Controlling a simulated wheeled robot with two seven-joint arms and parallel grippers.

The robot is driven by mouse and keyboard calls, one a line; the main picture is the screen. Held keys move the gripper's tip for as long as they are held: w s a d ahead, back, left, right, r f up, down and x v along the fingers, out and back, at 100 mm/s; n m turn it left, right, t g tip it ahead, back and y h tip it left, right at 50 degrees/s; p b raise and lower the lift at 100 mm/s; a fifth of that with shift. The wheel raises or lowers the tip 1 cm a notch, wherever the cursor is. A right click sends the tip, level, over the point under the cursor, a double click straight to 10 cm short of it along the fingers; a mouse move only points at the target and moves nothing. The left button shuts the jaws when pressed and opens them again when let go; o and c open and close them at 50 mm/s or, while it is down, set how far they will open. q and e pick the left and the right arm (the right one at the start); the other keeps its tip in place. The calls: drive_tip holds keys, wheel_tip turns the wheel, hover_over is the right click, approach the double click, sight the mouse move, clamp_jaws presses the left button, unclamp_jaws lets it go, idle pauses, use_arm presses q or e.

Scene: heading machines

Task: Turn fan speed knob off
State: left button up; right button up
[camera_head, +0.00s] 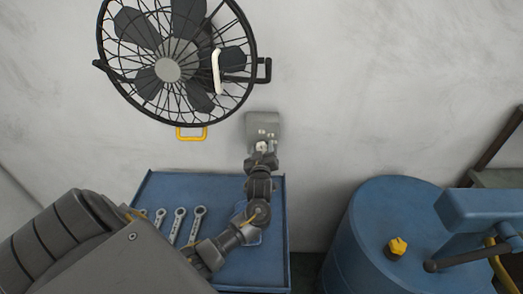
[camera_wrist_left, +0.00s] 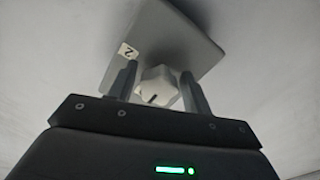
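The fan speed knob (camera_wrist_left: 156,88) is a pale, lobed knob with a dark mark. It sits on a grey control box (camera_head: 263,124) on the wall, right of and below the fan (camera_head: 168,70). My left gripper (camera_head: 262,147) reaches up to the box. In the left wrist view its two fingers (camera_wrist_left: 157,88) stand apart on either side of the knob, with a visible gap at least on the right side. A label with the number 2 (camera_wrist_left: 128,50) shows on the box beside the left finger. My right gripper is not in view.
A blue tray or cart top (camera_head: 270,262) with several wrenches (camera_head: 179,222) lies below my left arm. A blue drum-like body (camera_head: 370,215) with a yellow knob (camera_head: 398,246) stands at the right.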

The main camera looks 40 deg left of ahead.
use_arm(q)
drive_tip(key=shift+o, duration=0.8)
drive_tip(key=shift+s+d+f, duration=0.1)
drive_tip(key=shift+s+d, duration=0.05)
drive_tip(key=b+v, duration=0.3)
drive_tip(key=v, duration=0.7)
drive_tip(key=shift+s+d, duration=0.15)
drive_tip(key=shift+s, duration=0.05)
